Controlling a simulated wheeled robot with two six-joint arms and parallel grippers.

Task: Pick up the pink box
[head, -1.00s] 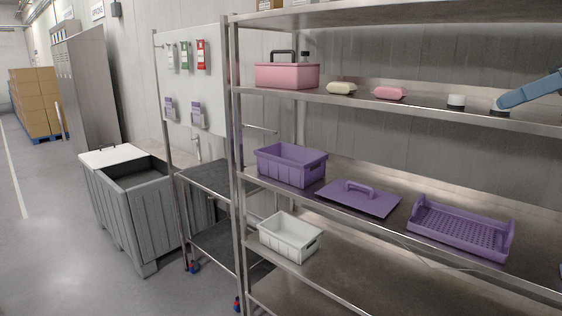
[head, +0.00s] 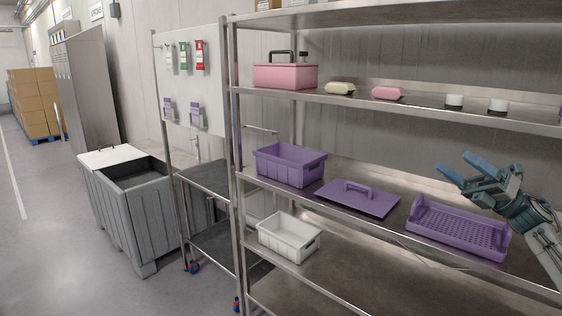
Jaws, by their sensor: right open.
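The pink box (head: 285,76) with a dark carry handle stands upright at the left end of the upper shelf (head: 420,103). My right gripper (head: 458,170) is open and empty at the right of the head view, its blue fingertips pointing up and left. It is well apart from the pink box, lower and to the right, and appears above the purple perforated tray (head: 424,229). My left gripper is not in view.
A cream bar (head: 341,88), a pink bar (head: 388,93) and two white-and-black jars (head: 454,101) share the upper shelf. Below are a purple crate (head: 290,164), a purple lid (head: 352,203) and a white bin (head: 289,237). A metal post (head: 231,130) stands left.

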